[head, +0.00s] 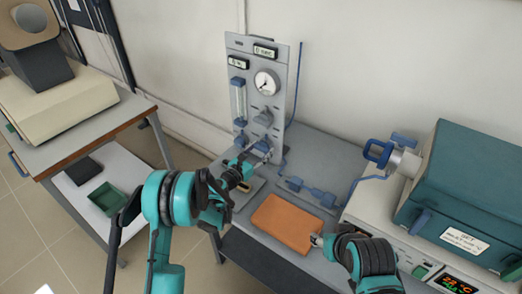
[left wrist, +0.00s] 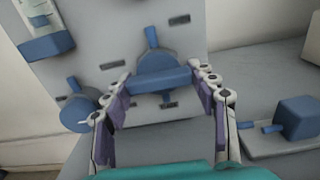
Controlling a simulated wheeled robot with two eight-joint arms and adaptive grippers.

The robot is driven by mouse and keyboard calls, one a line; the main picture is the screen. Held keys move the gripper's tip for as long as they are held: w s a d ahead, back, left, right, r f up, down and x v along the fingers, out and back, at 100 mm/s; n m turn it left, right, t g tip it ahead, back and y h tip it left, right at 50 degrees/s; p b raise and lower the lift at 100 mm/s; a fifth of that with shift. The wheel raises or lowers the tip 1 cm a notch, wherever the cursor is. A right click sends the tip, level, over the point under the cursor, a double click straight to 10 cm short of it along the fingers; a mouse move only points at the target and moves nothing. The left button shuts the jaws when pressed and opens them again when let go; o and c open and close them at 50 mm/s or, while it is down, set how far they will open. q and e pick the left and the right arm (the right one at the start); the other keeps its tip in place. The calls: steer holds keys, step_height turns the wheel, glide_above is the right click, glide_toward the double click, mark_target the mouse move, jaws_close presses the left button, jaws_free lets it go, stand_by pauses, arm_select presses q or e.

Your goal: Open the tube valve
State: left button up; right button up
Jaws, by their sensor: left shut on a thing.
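The grey gauge panel (head: 262,100) stands upright against the wall. It also shows up close in the left wrist view (left wrist: 100,50), with blue valve knobs on it. My left gripper (head: 264,154) is at the lower part of the panel. In the left wrist view its two fingers (left wrist: 163,84) are on either side of a blue valve handle bar (left wrist: 160,82), and it is shut on it. The bar lies roughly horizontal. Which line this valve serves cannot be told. My right gripper (head: 317,241) is beside the orange slab; its jaws are too small to read.
An orange slab (head: 287,222) lies on the grey bench (head: 318,152). Blue tube fittings (head: 308,190) lie behind it. A teal furnace (head: 468,190) stands at right. A second blue knob (left wrist: 78,114) is left of the gripped handle. A cart (head: 130,118) stands at left.

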arm_select(q)
steer(key=m+b, duration=0.1)
steer(key=m, duration=0.5)
steer(key=shift+m+b, duration=0.3)
steer(key=m, duration=0.5)
steer(key=shift+w+a+r, duration=0.1)
steer(key=m, duration=0.6)
steer(key=shift+r, duration=0.1)
steer(key=shift+m, duration=0.3)
steer(key=o, duration=1.2)
steer(key=shift+c, duration=0.2)
